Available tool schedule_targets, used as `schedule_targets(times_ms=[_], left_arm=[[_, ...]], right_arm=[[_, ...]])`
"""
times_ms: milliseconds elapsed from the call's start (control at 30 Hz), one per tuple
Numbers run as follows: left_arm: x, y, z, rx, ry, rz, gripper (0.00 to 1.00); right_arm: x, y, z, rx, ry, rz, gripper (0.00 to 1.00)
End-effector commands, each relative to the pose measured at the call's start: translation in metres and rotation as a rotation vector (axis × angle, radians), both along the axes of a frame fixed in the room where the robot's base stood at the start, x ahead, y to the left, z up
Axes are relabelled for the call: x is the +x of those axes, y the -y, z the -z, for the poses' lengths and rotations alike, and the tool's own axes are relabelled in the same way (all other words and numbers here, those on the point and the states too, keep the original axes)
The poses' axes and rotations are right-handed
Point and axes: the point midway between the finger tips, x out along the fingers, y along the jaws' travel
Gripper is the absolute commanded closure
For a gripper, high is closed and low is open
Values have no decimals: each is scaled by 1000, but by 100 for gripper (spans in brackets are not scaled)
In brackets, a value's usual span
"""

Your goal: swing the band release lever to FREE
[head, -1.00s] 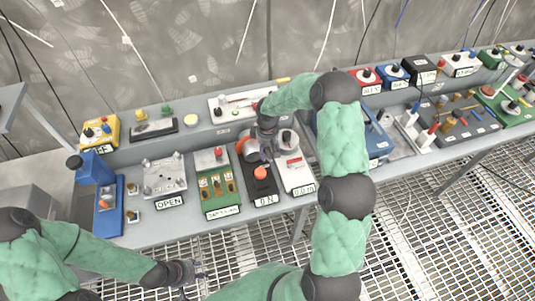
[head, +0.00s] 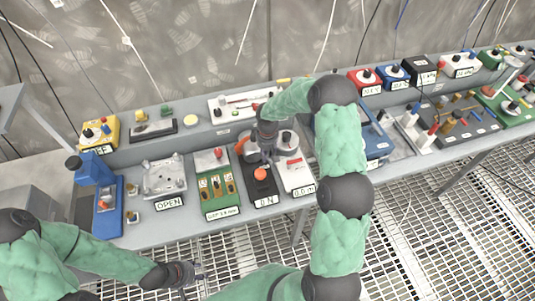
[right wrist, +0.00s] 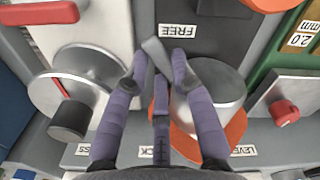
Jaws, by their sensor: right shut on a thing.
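In the right wrist view, my right gripper (right wrist: 158,65) is shut with its purple fingertips around a short grey bar, the lever (right wrist: 154,52). The bar's end lies beside the FREE label (right wrist: 178,31) on a dark plate. A silver drum (right wrist: 225,80) with an orange band (right wrist: 237,128) stands just right of the lever, partly hidden by a finger. In the head view, the right gripper (head: 267,151) is over this unit, beside the orange band (head: 241,146); the lever is hidden there. My left gripper (head: 193,276) is low at the left, away from the bench; its finger state is unclear.
A green panel (head: 215,186) is on the other side. An orange knob (head: 260,174) sits nearby on the dark unit. Open grating floor lies in front.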

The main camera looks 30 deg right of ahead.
Motion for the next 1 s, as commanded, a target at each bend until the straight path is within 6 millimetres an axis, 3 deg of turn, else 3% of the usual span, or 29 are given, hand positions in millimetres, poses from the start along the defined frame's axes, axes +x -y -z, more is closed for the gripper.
schedule_targets(times_ms=[1000], left_arm=[[0,0,42,0,0,0,60]], right_arm=[[-3,-9,0,0,1,570,100]])
